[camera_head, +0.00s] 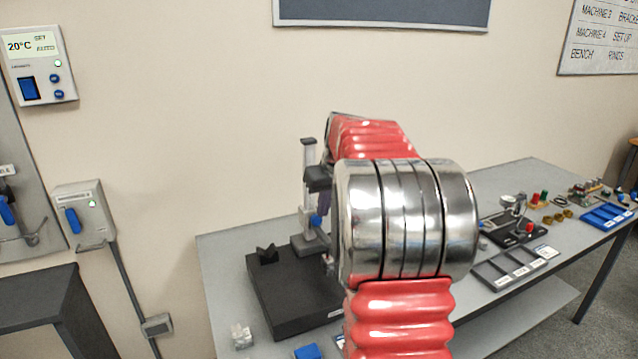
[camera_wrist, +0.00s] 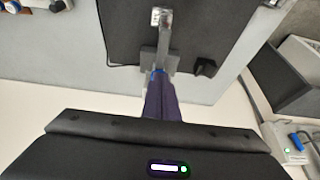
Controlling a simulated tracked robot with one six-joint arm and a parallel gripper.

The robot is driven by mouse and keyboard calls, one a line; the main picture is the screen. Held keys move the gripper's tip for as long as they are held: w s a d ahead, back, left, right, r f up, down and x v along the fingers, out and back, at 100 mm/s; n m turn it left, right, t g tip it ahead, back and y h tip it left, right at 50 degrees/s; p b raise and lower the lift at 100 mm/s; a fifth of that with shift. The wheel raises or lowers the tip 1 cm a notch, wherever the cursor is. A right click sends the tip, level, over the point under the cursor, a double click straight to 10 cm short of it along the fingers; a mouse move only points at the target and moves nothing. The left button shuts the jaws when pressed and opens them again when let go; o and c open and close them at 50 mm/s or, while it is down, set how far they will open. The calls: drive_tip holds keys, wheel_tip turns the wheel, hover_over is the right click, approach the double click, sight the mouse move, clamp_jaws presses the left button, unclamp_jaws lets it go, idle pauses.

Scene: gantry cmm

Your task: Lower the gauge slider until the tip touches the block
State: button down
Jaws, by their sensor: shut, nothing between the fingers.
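The gauge stand's upright metal column (camera_head: 308,148) rises at the back of a black plate (camera_head: 275,292). The slider, with a blue part (camera_head: 316,221), sits low on the column; it also shows in the wrist view as a grey carriage (camera_wrist: 150,62). My gripper (camera_head: 320,210) points down just above the blue part, beside the column. In the wrist view its purple fingers (camera_wrist: 157,80) are together and empty, their tips close to the blue part; contact cannot be told. A small silvery piece (camera_wrist: 160,16) lies beyond the slider's arm. My arm hides the tip and block in the head view.
A black V-shaped rest (camera_head: 267,254) stands on the plate's left. A clear cube (camera_head: 241,335) and a blue item (camera_head: 308,352) lie near the table's front. A grey tray (camera_head: 512,268) and another dial stand (camera_head: 510,222) are at right.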

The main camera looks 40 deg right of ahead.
drive_tip(key=shift+r, duration=0.85)
drive_tip(key=shift+m, duration=0.3)
drive_tip(key=m, duration=0.1)
hover_over(326, 242)
drive_tip(key=shift+g, duration=0.4)
wheel_tip(326, 242, down, 4)
drive_tip(key=shift+f, duration=0.1)
drive_tip(key=s+a+n, duration=0.1)
drive_tip(key=s+a, duration=0.6)
drive_tip(key=a, duration=0.5)
drive_tip(key=s+a+n+t, duration=0.1)
drive_tip(key=s+a+n, duration=0.1)
drive_tip(key=s+a, duration=0.5)
drive_tip(key=s+a+n+t+y, duration=0.1)
drive_tip(key=s+a, duration=0.6)
drive_tip(key=a, duration=0.9)
drive_tip(key=shift+s+a+n, duration=0.2)
drive_tip(key=shift+a+n, duration=0.2)
drive_tip(key=shift+s+f, duration=0.1)
drive_tip(key=shift+s, duration=0.05)
